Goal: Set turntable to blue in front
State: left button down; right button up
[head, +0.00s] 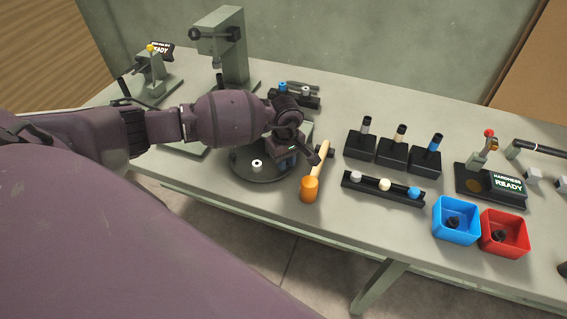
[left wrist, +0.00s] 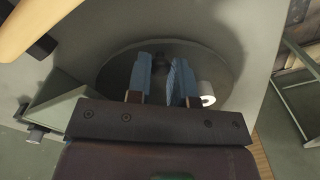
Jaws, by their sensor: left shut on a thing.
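The turntable (head: 262,178) is a dark round disc on the bench, partly covered by my left arm. A white ring-shaped piece (head: 257,164) stands on it and also shows in the left wrist view (left wrist: 207,94). My left gripper (head: 286,161) reaches down over the disc's right side, its fingers close together. In the left wrist view, its bluish fingers (left wrist: 162,78) stand over the disc (left wrist: 118,72), with the white piece just right of them. It is shut on a piece on the turntable, mostly hidden between the fingers. My right gripper is not in view.
An orange mallet (head: 309,189) lies just right of the turntable. Beyond it are a black rack (head: 383,197) with white, cream and blue knobs, black blocks with pegs, a blue bin (head: 456,220) and a red bin (head: 504,233). A grey press (head: 230,45) stands behind.

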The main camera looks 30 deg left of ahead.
pick_arm(q)
jog(key=c, duration=1)
grip_release()
notch_tip(320, 180, up, 11)
jog(key=shift+f+b, duration=0.1)
jog(key=shift+b, duration=0.35)
